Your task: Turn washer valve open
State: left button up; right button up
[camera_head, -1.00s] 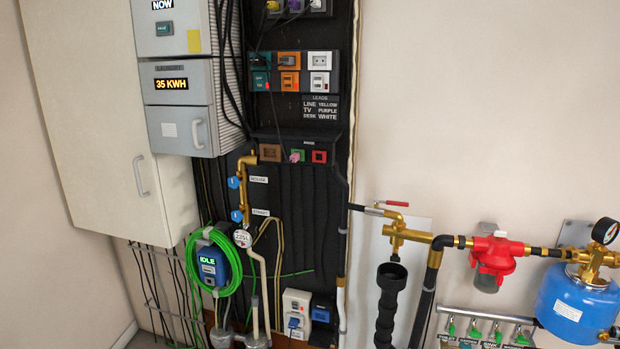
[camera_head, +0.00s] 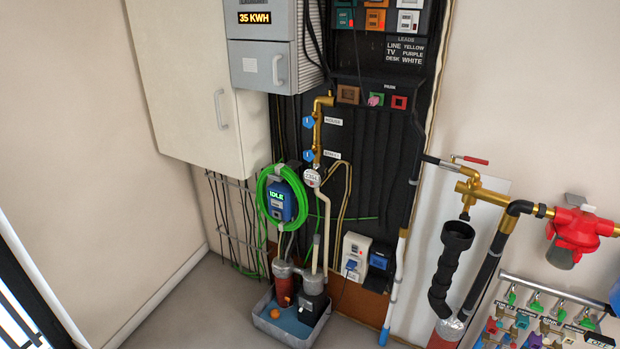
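A row of small valves with green handles (camera_head: 535,304) hangs from a metal rail (camera_head: 548,292) at the lower right. Labels and coloured tags sit below them, too small and tilted to read surely, so I cannot tell which one is the washer valve or whether it is open. Neither my left nor my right gripper is in view.
A tub (camera_head: 292,332) stands on the floor below a green hose coil (camera_head: 266,205). Grey floor is clear at lower left.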

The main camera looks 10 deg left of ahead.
aim_at(586, 323)
jog(key=z, duration=1.35)
